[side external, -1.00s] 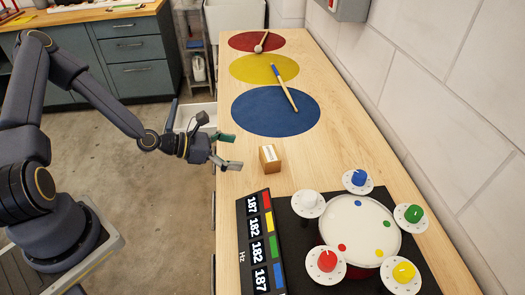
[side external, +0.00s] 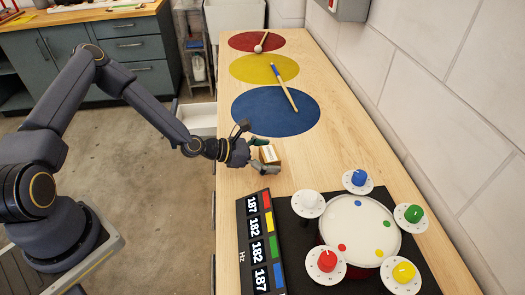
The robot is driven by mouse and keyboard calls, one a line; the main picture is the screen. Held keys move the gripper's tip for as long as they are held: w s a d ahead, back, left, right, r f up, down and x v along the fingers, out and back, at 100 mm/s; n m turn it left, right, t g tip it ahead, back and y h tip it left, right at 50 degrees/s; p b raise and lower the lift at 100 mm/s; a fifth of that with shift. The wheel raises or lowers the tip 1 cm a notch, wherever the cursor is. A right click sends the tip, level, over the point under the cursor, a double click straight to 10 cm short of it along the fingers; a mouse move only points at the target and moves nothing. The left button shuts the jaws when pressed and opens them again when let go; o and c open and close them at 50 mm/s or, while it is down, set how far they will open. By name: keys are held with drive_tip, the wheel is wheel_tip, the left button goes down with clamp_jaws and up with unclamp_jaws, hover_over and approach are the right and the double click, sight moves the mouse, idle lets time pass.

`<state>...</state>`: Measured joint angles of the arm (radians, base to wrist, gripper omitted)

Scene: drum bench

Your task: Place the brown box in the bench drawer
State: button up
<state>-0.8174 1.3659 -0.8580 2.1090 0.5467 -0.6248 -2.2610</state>
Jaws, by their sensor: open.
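The small brown box (side external: 268,154) with a pale label stands on the wooden bench, between the blue circle and the drum pad. My gripper (side external: 264,156) is open at the box, with one finger on its far side and one on its near side. The near finger hides the lower part of the box. I cannot tell whether the fingers touch it. A pulled-out white drawer (side external: 200,119) shows at the bench's left side, partly hidden behind my arm.
A drum pad (side external: 365,225) with several coloured knobs and a Hz display (side external: 262,245) stand in front. A wall bounds the right.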

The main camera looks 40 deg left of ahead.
sight(267, 154)
drive_tip(key=shift+c, duration=0.3)
drive_tip(key=c, duration=1.3)
drive_tip(key=r, duration=1)
drive_tip(key=shift+s+a, duration=0.2)
drive_tip(key=shift+s, duration=0.1)
drive_tip(key=s+a+r+n+t+y, duration=0.1)
drive_tip(key=s+a+n+t+y, duration=0.1)
drive_tip(key=a+n+y, duration=0.5)
drive_tip(key=s+a+y, duration=0.1)
drive_tip(key=a, duration=0.2)
drive_tip(key=shift+a+r+t, duration=0.25)
drive_tip(key=shift+r+t, duration=0.15)
drive_tip(key=shift+w, duration=0.1)
